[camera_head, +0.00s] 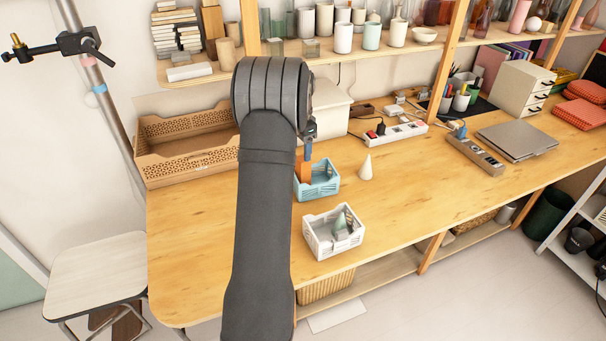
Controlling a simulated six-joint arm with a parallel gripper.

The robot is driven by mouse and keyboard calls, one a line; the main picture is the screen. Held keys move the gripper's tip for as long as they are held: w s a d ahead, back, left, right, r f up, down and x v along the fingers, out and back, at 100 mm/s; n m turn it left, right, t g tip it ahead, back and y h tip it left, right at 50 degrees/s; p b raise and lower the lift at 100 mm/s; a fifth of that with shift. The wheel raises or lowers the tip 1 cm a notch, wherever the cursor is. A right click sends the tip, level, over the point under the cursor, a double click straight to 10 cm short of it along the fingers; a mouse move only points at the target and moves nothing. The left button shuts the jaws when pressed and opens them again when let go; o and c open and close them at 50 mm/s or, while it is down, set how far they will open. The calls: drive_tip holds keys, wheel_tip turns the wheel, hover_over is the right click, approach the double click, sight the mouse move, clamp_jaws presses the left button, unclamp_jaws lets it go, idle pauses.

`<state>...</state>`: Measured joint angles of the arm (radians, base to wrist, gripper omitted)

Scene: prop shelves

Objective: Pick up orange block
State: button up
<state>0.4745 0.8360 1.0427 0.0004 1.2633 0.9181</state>
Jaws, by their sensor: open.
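An orange block (306,171) stands upright in a small light-blue basket (323,186) on the wooden table. Its top reaches above the basket's rim. My arm runs up the middle of the view and covers the basket's left edge. My gripper (308,150) points down right above the orange block, at its top end. The gripper is small here and partly hidden by my arm. Its jaws are open, and I cannot tell whether the block's top is between them.
A white basket (334,248) with a grey-green piece stands nearer the table's front edge. A white cone (366,167) stands right of the blue basket. A brown crate (187,165), a white box (331,110) and power strips (403,134) lie behind.

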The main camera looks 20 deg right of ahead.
wheel_tip(320, 180, down, 6)
drive_tip(key=shift+s+d, duration=0.25)
drive_tip(key=shift+s, duration=0.1)
drive_tip(key=shift+f, duration=0.1)
drive_tip(key=shift+c, duration=0.2)
drive_tip(key=c, duration=1.1)
